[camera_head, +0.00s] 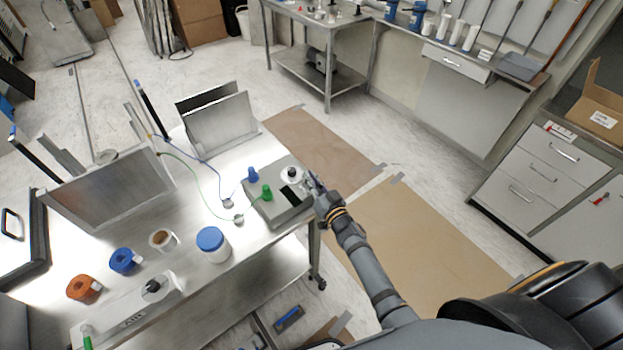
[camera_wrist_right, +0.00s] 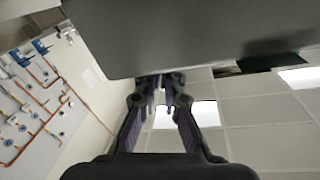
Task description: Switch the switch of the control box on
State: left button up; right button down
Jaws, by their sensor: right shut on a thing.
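The grey control box (camera_head: 277,213) sits at the right end of the metal table. My right gripper (camera_head: 312,184) is at the box's right edge. In the right wrist view, the right gripper (camera_wrist_right: 163,82) has its fingertips together against the grey face of the box (camera_wrist_right: 180,35). It is shut on a small part there, apparently the switch; the fingers mostly hide it, so its position cannot be told. My left gripper is not in view.
Floor to the right of the box is free, with brown mats (camera_head: 420,240).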

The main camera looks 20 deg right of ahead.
jog(key=n+b, duration=0.1)
jog(key=n, duration=0.1)
jog(key=a+n+b, duration=0.1)
jog(key=n, duration=0.2)
jog(key=shift+s+a+t+y, duration=0.1)
jog(key=shift+s+t+y, duration=0.1)
jog(key=shift+t+y, duration=0.15)
jog(key=shift+s+a+f+n+t+y+b, duration=0.15)
jog(key=shift+n+b, duration=0.15)
jog(key=shift+n, duration=0.55)
jog(key=shift+a+r+n+b, duration=0.1)
jog(key=shift+a+n+b, duration=0.15)
jog(key=shift+n, duration=0.55)
jog(key=shift+s+a+f+n+t+y+b, duration=0.1)
jog(key=shift+n+b, duration=0.2)
jog(key=shift+n, duration=0.55)
jog(key=c, duration=1.5)
grip_release()
jog(key=shift+r, duration=0.2)
